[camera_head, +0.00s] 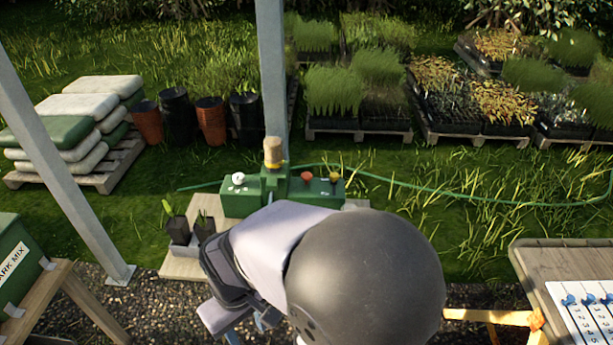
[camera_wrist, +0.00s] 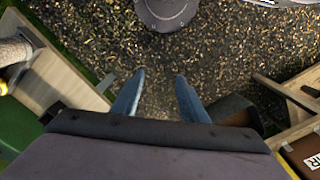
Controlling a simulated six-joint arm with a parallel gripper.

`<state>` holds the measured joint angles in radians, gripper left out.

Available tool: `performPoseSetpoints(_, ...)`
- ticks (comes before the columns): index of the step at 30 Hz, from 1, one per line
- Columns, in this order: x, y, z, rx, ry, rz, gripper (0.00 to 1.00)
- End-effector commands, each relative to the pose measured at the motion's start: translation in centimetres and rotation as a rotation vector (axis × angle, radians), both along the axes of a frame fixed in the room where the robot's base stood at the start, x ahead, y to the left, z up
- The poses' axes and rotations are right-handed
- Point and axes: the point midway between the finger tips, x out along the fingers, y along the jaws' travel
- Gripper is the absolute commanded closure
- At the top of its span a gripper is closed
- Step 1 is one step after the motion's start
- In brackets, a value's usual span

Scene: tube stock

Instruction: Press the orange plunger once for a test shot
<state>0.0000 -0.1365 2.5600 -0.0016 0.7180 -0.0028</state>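The orange plunger (camera_head: 306,176) is a small knob on top of the green box-shaped unit (camera_head: 240,203), right of its middle. A yellow knob (camera_head: 334,177) is to its right and a white round dial (camera_head: 238,178) is at the unit's left. A tan cylinder with a yellow band (camera_head: 273,152) stands at the middle; it also shows at the left edge of the wrist view (camera_wrist: 13,55). My gripper (camera_wrist: 157,80) has its two blue fingers apart with nothing between them, over gravel. It is in front of the unit, away from the plunger, which the wrist view does not show.
Small dark pots (camera_head: 179,230) stand on the wooden platform (camera_head: 183,266) by the unit. A grey post (camera_head: 272,70) rises behind it. A green hose (camera_head: 440,190) crosses the grass. A bench with a numbered sheet (camera_head: 540,262) is at right, a BARK MIX box (camera_head: 18,268) at left.

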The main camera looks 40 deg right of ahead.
Motion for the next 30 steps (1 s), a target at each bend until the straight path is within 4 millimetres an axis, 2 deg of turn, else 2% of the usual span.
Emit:
performPoseSetpoints(1,0.00,0.00,0.00,0.000,0.000,0.000,0.67)
performPoseSetpoints(5,0.00,0.00,0.00,0.000,0.000,0.000,0.98)
performPoseSetpoints(6,0.00,0.00,0.00,0.000,0.000,0.000,1.00)
performPoseSetpoints(30,0.00,0.00,0.00,0.000,0.000,0.000,1.00)
